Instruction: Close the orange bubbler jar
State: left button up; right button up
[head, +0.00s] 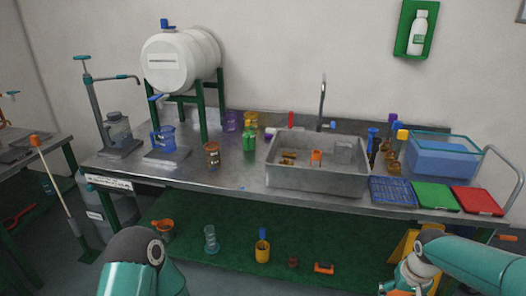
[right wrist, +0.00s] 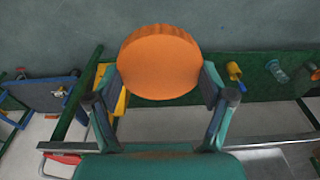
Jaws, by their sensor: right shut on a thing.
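An orange-brown jar (head: 213,154) stands upright on the metal counter, left of the sink in the head view. Whether its top is open is too small to tell. My right gripper (right wrist: 160,82) is shut on a round orange lid (right wrist: 158,62), with a finger at each side of it. In the head view my right arm is low at the bottom right, in front of the counter and well away from the jar. My left arm shows at the bottom left, but its gripper is out of view.
A green jar (head: 249,141), a purple jar (head: 231,121) and a yellow jar (head: 250,119) stand near the orange-brown one. The grey sink (head: 320,181) takes up the counter's middle. Blue, green and red (head: 476,200) trays lie at the right. The front left counter is mostly clear.

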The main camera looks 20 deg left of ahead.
aim_at(212, 150)
jog(key=z, duration=0.15)
jog(key=i, duration=1)
jog(key=u, duration=0.95)
